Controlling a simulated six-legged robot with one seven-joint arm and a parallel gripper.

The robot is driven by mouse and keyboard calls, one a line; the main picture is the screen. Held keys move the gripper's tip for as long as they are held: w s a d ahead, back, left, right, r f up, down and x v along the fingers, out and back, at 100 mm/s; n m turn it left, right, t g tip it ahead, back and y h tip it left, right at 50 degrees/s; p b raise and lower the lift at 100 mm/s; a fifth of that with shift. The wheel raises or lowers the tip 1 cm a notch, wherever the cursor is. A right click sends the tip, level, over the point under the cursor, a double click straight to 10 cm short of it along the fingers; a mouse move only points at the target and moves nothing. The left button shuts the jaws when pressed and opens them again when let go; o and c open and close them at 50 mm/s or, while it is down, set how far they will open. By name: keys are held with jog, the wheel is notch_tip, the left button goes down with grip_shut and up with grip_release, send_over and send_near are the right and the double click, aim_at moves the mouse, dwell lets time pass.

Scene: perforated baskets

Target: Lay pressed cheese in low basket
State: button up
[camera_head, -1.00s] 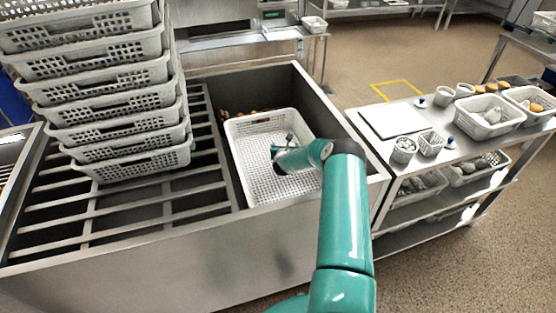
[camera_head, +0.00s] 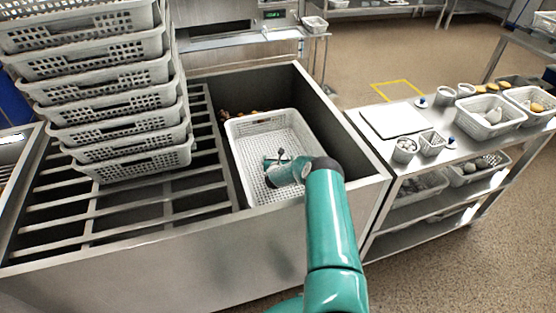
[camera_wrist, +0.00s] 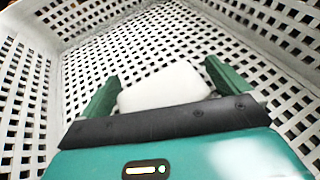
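The pressed cheese shows as a white block (camera_wrist: 165,84) in the wrist view. It sits between the two green fingers of my gripper (camera_wrist: 160,80), whose inner sides appear to meet its ends. Its near side is hidden by the dark palm edge. The low basket is a white perforated basket (camera_head: 250,126) inside the steel trough. My gripper (camera_head: 271,168) is inside this basket, low over its floor, in the front part. The head view does not show the cheese clearly. I cannot tell whether the cheese touches the basket floor.
A tall stack of grey perforated baskets (camera_head: 120,110) stands left on a slatted rack (camera_head: 150,208). The trough's steel walls (camera_head: 345,135) surround the low basket. A side table at right holds a white board (camera_head: 394,119), small cups and filled baskets (camera_head: 490,118). The basket's back part is clear.

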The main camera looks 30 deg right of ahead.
jog(key=v, duration=1.1)
jog(key=shift+s+a+r, duration=0.15)
jog(key=shift+s+r, duration=0.05)
jog(key=shift+r, duration=0.05)
jog(key=shift+a+r, duration=0.15)
jog(key=shift+r, duration=0.05)
jog(key=w+a+r+n+t+y, duration=0.1)
jog(key=w+a+r+n+y, duration=0.2)
jog(key=a+r+n, duration=0.5)
jog(key=s+a+r+n+g+y, duration=0.1)
jog(key=s+a+r+n, duration=0.1)
jog(key=a+r+n, duration=0.4)
jog(key=s+a+r+n+y, duration=0.2)
jog(key=r+n, duration=0.3)
jog(key=r, duration=0.4)
jog(key=s+a+r+n+g+y, duration=0.1)
jog(key=s+a+r+n, duration=0.1)
jog(key=a+r+n, duration=0.4)
jog(key=s+a+r+n+g, duration=0.1)
jog(key=s+a+r+n, duration=0.2)
jog(key=s+r+n, duration=0.4)
jog(key=s+a+r+n+g, duration=0.1)
jog(key=s+a+r+n, duration=0.15)
jog(key=s+r, duration=0.55)
jog(key=s+a+n+g+y, duration=0.1)
jog(key=s+n, duration=0.7)
jog(key=s, duration=1.2)
jog(key=shift+a+n+g, duration=0.35)
jog(key=shift+a+g, duration=0.2)
jog(key=shift+g, duration=0.15)
